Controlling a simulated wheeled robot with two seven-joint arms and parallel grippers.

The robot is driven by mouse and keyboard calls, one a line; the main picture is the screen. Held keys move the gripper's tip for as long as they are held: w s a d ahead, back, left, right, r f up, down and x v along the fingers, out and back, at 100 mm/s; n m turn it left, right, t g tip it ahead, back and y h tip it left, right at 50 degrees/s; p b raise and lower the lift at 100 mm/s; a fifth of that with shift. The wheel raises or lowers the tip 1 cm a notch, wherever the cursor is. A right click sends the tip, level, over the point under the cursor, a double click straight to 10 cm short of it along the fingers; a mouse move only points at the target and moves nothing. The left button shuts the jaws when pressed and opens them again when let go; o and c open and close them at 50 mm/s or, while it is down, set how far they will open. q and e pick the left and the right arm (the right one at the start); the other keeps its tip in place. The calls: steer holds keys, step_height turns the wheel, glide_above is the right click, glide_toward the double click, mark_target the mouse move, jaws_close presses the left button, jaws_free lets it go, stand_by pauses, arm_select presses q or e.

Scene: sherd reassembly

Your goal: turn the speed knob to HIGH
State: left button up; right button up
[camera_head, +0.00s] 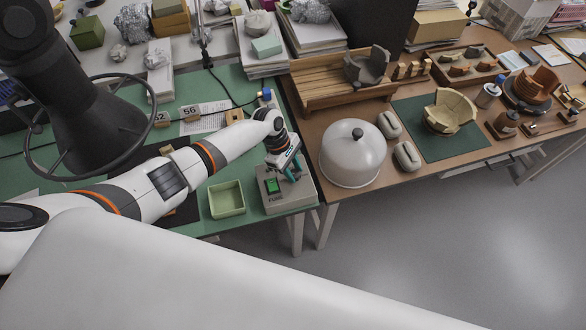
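A grey control box (284,203) stands at the front right corner of the green-topped table. Its sloped face has a lit green switch (273,186) and lettering that seems to read FUME. My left gripper (291,172) reaches in from the left and points down at the upper right of the box, just right of the green switch. Its fingers cover that part of the face, so I cannot make out the speed knob or its marks. I cannot tell whether the fingers are open, shut or touching the knob. My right gripper is not in view.
A light green tray (227,199) stands just left of the box. A white dome with a black knob (352,152) stands to the right on the brown table. A round-framed dark lamp or magnifier (86,125) stands at the left. Open floor lies in front.

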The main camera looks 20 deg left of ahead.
arm_select(q)
steer(key=c, duration=0.4)
steer(key=shift+c, duration=0.2)
